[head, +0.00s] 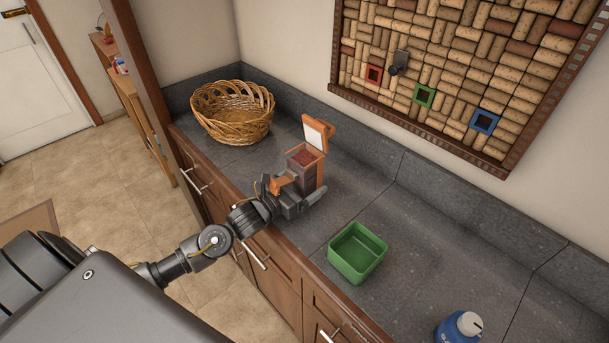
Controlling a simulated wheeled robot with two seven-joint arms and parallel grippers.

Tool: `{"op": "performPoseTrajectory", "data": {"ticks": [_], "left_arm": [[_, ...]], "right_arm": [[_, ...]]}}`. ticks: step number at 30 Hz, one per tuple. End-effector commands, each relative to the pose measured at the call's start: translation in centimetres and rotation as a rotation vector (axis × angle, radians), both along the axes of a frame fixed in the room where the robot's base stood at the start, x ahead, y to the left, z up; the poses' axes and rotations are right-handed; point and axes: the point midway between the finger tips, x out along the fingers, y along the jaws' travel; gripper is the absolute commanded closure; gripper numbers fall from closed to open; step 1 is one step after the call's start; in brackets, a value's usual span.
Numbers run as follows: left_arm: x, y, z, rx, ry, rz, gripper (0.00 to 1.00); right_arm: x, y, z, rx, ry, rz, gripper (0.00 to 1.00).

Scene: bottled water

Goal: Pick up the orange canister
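The orange canister (306,158) stands upright on the grey counter, left of the green bin. Its hinged lid (318,132) is up and shows a pale inner face. The body has an orange rim and a dark lower part, and something reddish-brown shows inside. My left gripper (299,196) is at the canister's near side, low on its body, and hides part of its base. I cannot tell whether the fingers are closed on it. My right gripper is out of view.
A wicker basket (231,128) stands behind and to the left on the counter (390,225). A green bin (358,270) sits to the right, and a blue bottle (459,328) with a white cap is at the lower right. A cork board (455,75) hangs above.

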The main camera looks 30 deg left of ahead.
Motion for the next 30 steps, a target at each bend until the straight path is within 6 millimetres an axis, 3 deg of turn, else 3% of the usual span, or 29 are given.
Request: {"op": "performPoseTrajectory", "data": {"ticks": [7,23,30], "left_arm": [[0.11,-0.05,-0.05,0.000,0.000,-0.001,0.12],[0.08,-0.03,-0.03,0.000,-0.001,0.000,0.81],[0.13,0.00,0.20,-0.002,-0.006,0.000,0.81]], "right_arm": [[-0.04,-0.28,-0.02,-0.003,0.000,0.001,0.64],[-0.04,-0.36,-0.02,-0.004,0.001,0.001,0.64],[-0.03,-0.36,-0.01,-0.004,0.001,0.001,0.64]]}}
